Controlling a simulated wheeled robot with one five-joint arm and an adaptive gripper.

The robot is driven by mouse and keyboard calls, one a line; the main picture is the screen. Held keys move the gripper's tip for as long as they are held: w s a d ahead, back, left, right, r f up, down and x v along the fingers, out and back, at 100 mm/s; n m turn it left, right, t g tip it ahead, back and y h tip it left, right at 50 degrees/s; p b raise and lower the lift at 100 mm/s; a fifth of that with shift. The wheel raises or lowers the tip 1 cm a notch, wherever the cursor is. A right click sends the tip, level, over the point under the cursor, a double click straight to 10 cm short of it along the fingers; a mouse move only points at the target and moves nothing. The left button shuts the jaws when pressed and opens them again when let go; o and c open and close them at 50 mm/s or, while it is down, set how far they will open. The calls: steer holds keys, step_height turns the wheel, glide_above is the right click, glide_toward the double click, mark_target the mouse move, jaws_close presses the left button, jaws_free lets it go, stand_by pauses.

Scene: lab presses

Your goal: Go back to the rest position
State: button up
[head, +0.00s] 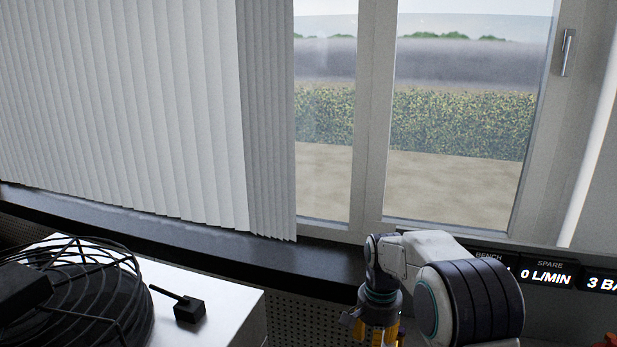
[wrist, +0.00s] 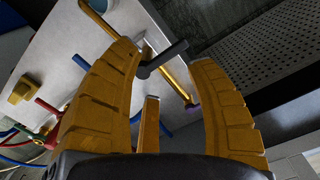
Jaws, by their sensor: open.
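My gripper shows in the wrist view (wrist: 165,58) with its yellow fingers spread wide apart and nothing held between them. In the head view my gripper hangs pointing down at the bottom edge, and its fingertips are cut off below the frame. Beyond the fingers in the wrist view is a dark grey bar (wrist: 163,59), near a long thin yellow rod (wrist: 177,80). I cannot tell how far below the fingertips the bar lies.
A dark sill (head: 180,237) runs under the window. A display strip (head: 545,277) is right of my arm. Coloured hoses (wrist: 25,145) show in the wrist view.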

steer(key=s+d+r+n, duration=0.15)
steer(key=s+n, duration=0.25)
steer(key=s, duration=0.9)
steer(key=s+d+r+n, duration=0.15)
steer(key=s+n, duration=0.25)
steer(key=s, duration=0.8)
step_height(320, 180, up, 6)
steer(key=s+t, duration=0.2)
steer(key=t, duration=0.2)
steer(key=shift+s+d, duration=0.25)
steer(key=shift+s, duration=0.1)
